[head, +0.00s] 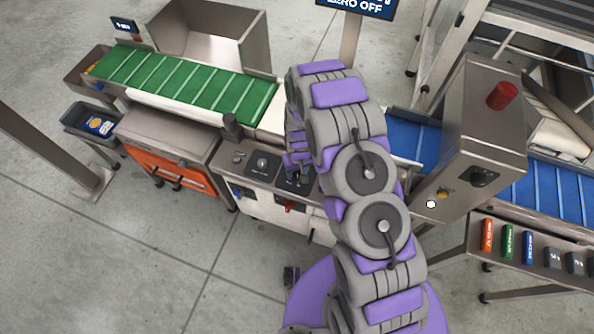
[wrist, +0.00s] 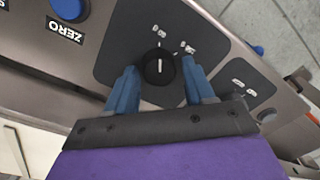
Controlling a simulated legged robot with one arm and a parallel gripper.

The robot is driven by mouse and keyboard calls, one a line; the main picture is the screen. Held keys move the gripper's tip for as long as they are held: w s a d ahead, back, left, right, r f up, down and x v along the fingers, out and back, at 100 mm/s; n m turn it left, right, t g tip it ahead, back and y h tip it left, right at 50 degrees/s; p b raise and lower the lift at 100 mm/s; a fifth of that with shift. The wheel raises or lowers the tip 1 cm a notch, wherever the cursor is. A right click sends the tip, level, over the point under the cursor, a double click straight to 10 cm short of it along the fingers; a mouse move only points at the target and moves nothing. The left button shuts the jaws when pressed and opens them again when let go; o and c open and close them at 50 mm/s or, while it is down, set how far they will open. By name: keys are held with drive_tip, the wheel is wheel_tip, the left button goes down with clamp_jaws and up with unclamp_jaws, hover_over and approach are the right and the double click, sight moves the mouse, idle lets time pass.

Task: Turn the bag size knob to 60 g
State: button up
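The bag size knob (wrist: 158,67) is round and black with a white pointer line, on a dark panel plate (wrist: 115,50) in the wrist view. Its line points nearly straight up in that picture, towards one of the small white labels. The labels are upside down and too small to read surely. My gripper (wrist: 160,66) is open, with one blue finger on each side of the knob. Narrow gaps seem to show between fingers and knob; contact cannot be told. In the head view my arm hides most of the gripper at the control panel (head: 237,159).
A blue ZERO button (wrist: 68,8) is left of the knob plate in the wrist view. In the head view, a green belt (head: 185,80) lies behind the panel, and a steel cabinet with a red cap (head: 502,95) stands at right. Open floor (head: 150,260) lies at front left.

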sight(299, 172)
drive_tip(key=shift+o, duration=0.8)
wheel_tip(299, 172, up, 17)
drive_tip(key=p, duration=0.2)
drive_tip(key=shift+w+d, duration=0.15)
drive_tip(key=shift+d, duration=0.15)
drive_tip(key=shift+r, duration=0.1)
